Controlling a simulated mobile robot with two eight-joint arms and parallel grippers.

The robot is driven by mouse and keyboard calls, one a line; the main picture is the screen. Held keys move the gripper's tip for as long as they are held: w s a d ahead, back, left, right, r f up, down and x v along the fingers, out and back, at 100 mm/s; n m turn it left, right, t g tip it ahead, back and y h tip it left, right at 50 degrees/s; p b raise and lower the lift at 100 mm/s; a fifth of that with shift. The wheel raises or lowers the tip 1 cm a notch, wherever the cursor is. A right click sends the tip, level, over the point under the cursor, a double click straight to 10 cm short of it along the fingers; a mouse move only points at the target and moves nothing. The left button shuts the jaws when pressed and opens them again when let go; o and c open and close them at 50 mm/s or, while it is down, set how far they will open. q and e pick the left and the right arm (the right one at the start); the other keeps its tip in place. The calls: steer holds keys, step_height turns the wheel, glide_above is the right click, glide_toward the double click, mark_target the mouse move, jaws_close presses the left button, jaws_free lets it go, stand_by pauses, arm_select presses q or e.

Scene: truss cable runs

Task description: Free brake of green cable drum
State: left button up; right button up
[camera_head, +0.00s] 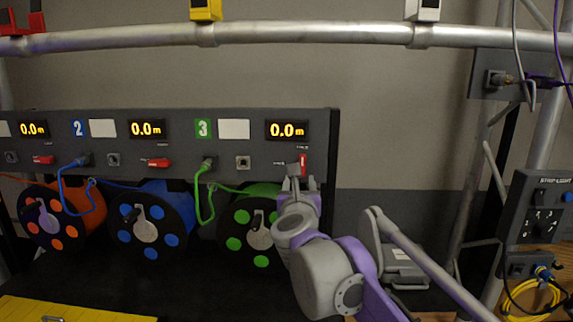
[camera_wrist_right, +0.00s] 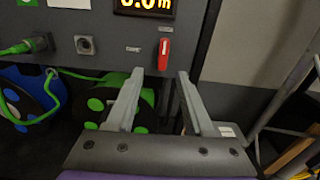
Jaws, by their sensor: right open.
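The green cable drum (camera_head: 236,240), a black-faced reel with green dots, hangs under the panel section marked 3 and is partly hidden by my right arm. Its red brake lever (camera_head: 303,161) stands upright on the panel below a 0.0m display. My right gripper (camera_head: 299,178) is open just in front of that lever. In the right wrist view the lever (camera_wrist_right: 164,52) shows beyond and between the two spread fingertips (camera_wrist_right: 160,76), with no clear contact. The green drum (camera_wrist_right: 118,98) shows behind the left finger there. My left gripper is out of view.
Blue (camera_head: 152,220) and orange (camera_head: 62,217) drums hang to the left, with red levers lying sideways above them. A green plug (camera_head: 209,163) with its cable sits left of an empty socket (camera_head: 243,162). A metal truss tube (camera_head: 300,34) crosses above.

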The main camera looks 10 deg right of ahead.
mark_target(302, 165)
steer(key=x, duration=0.3)
steer(key=p+x, duration=0.1)
steer(key=x, duration=0.6)
steer(key=shift+w+d+r, duration=0.15)
steer(key=shift+d, duration=0.25)
steer(key=shift+c, duration=0.3)
jaws_close()
